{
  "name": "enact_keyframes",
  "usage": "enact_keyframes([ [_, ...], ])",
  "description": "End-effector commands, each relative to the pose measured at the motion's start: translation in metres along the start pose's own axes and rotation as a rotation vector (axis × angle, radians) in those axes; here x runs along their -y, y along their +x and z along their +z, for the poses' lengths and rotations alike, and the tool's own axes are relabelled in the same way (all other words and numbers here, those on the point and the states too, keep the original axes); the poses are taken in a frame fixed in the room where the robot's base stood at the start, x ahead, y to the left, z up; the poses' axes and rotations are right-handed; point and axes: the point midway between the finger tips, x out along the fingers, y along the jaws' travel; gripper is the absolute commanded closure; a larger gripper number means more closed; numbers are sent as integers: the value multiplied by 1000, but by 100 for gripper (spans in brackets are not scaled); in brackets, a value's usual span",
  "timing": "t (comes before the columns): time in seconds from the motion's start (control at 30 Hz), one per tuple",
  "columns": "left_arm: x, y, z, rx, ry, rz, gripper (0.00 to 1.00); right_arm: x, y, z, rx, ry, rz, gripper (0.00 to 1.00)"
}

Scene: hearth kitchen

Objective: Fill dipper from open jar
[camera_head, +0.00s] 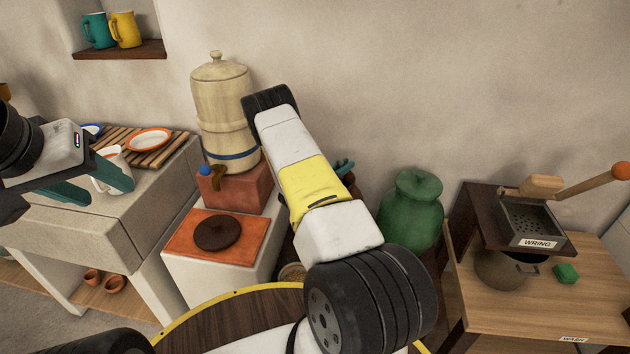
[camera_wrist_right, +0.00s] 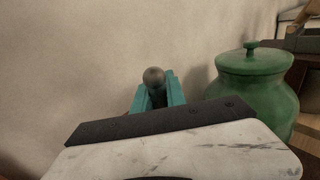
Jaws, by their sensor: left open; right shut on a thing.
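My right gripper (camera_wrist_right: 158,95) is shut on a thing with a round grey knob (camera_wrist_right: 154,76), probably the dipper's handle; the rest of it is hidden. In the head view my right arm hides most of this gripper, and only its teal fingertips (camera_head: 345,166) show. A dark reddish rim shows just below them, possibly the open jar; its mouth and contents are hidden. A dark brown round lid (camera_head: 218,233) lies on an orange-topped white stand (camera_head: 185,272). My left gripper (camera_head: 108,194) is open in front of a white mug with an orange rim (camera_head: 112,158).
A tall beige lidded urn (camera_head: 222,105) with a tap stands on a red block (camera_head: 235,190). A green lidded jar (camera_head: 410,212) stands right of my right arm. A plate (camera_head: 149,139) rests on a slatted rack. A WRING box (camera_head: 535,228) stands on the right table.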

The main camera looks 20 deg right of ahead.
Motion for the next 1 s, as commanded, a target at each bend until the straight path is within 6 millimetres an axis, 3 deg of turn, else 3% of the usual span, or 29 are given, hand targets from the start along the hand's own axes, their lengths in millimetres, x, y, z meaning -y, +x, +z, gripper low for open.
enact_keyframes([
  [0.27, 0, 0, 0, 0, 0, 0, 48, -1, 0, 7, 2, 1, 0, 100],
  [1.0, 0, 0, 0, 0, 0, 0, 48, -1, 0, 67, 3, 2, 0, 100],
])
